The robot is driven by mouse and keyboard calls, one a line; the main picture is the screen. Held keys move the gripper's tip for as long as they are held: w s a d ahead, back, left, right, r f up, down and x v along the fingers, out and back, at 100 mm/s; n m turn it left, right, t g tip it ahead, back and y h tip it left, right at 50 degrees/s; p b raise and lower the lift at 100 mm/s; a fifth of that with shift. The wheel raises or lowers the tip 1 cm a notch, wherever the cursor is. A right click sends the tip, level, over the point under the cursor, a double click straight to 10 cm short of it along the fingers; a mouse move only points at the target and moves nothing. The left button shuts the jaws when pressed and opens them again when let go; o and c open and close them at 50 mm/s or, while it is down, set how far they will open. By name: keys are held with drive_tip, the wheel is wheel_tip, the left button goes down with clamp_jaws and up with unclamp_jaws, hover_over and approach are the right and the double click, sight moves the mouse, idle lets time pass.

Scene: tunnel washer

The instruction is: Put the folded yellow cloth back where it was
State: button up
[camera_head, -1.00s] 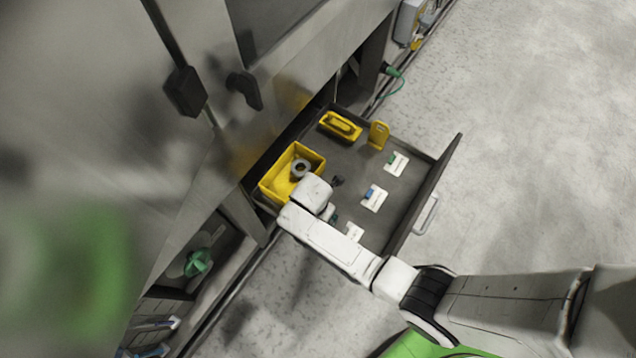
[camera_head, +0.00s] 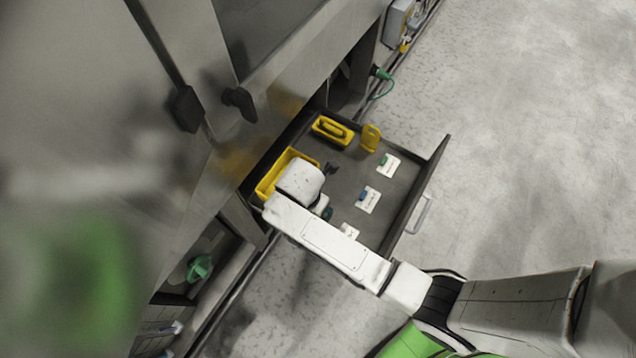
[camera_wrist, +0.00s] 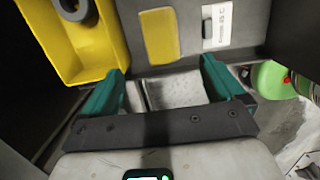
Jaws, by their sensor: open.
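A flat yellow piece (camera_wrist: 159,36), which looks like the folded yellow cloth, lies on the dark drawer floor in the wrist view, between the yellow bin and a white card. My gripper (camera_wrist: 164,68) is open, its two green fingers apart and pointing toward the drawer. The yellow piece is just beyond the fingertips, and nothing is clamped between them. In the head view my wrist hides the yellow piece and most of the gripper.
The open drawer (camera_head: 385,205) holds a yellow bin (camera_head: 270,180), a yellow tray (camera_head: 332,131), a yellow upright piece (camera_head: 371,137) and several white cards. In the wrist view a dark ring (camera_wrist: 72,8) sits in the bin. A white card (camera_wrist: 217,25) lies right of the yellow piece.

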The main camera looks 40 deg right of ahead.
drive_tip(key=s+d+r+m, duration=0.4)
drive_tip(key=s+r+m, duration=0.2)
drive_tip(key=m, duration=0.5)
drive_tip(key=s+d+r+m+y, duration=0.1)
drive_tip(key=s+d+r+m, duration=0.4)
drive_tip(key=s+m, duration=0.5)
drive_tip(key=shift+d+r+m+t, duration=0.15)
drive_tip(key=shift+r+m+t, duration=0.15)
drive_tip(key=shift+r+m, duration=0.35)
drive_tip(key=shift+r, duration=0.15)
